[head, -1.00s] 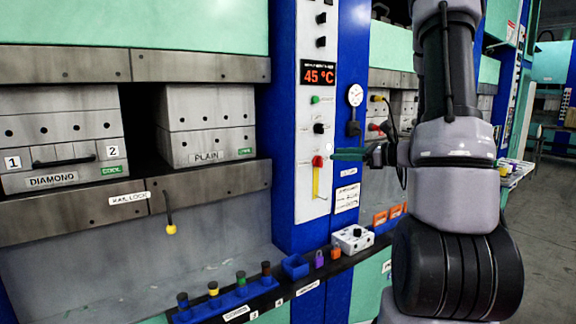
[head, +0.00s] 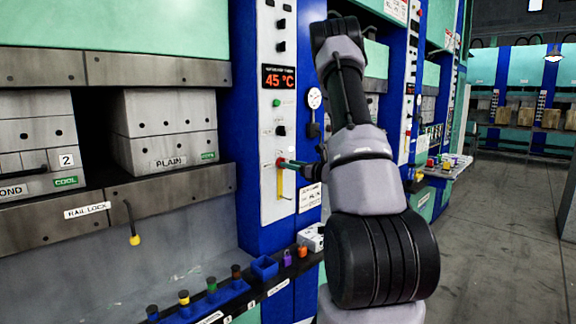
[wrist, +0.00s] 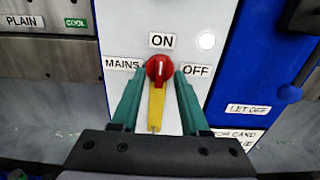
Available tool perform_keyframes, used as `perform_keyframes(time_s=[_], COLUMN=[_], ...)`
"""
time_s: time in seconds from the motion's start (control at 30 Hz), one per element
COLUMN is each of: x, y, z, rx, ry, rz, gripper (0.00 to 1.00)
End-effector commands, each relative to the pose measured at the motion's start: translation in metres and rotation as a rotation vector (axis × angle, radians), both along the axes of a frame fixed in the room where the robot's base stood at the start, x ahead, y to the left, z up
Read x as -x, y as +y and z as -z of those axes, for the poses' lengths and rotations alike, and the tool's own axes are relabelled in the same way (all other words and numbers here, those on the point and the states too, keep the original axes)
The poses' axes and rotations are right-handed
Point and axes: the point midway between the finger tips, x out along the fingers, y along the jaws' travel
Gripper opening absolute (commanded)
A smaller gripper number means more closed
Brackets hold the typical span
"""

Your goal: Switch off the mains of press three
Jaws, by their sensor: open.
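The mains switch (wrist: 159,70) is a red rotary knob with a yellow handle pointing down, on the white panel of the blue press column. In the wrist view the label "ON" is above it, "MAINS" to its left and "OFF" to its right. My gripper (wrist: 158,85) is open, its two green fingers on either side of the red knob; I cannot tell whether they touch it. In the head view the knob (head: 281,163) and yellow handle (head: 280,185) show beside my gripper's green finger (head: 295,163). No press number shows.
The panel carries a red display reading 45 °C (head: 278,77) and black knobs above the switch. A gauge (head: 314,98) hangs on the blue column to the right. Below, a ledge holds coloured pegs (head: 184,300), a blue bin (head: 264,268) and small locks.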

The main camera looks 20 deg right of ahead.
Motion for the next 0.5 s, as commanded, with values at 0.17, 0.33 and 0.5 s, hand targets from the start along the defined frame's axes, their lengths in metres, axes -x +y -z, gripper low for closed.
perform_keyframes(time_s=[0.17, 0.33, 0.5], x=[-0.0123, -0.0140, -0.0137], y=[0.0046, 0.0052, 0.0052], z=[-0.0003, -0.0003, -0.0002], rx=[0.000, -0.001, -0.001], ry=[-0.001, 0.000, 0.000], rz=[0.000, 0.001, 0.000], gripper=[0.45, 0.45, 0.26])
